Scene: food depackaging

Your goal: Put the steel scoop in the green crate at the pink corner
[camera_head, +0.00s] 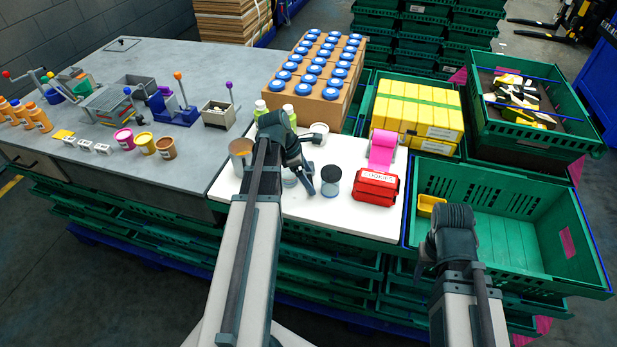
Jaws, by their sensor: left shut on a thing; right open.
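My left gripper (306,181) is low over the white board (300,208), between a metal can and a dark-lidded jar. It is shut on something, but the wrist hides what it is. I cannot make out the steel scoop. The nearly empty green crate (590,280) stands at the right front, with a pink patch (567,242) on its right wall. A small yellow scoop-like thing (430,205) is at its left side. My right gripper (422,268) is open at the crate's left front, with its fingers partly hidden.
On the board are the metal can (240,151), dark-lidded jar (331,173), red packet (375,187) and pink roll (383,150). Blue-lidded jars (322,70), yellow boxes (417,108) and a filled green crate (580,146) stand behind. The grey table (200,60) holds bottles and small devices.

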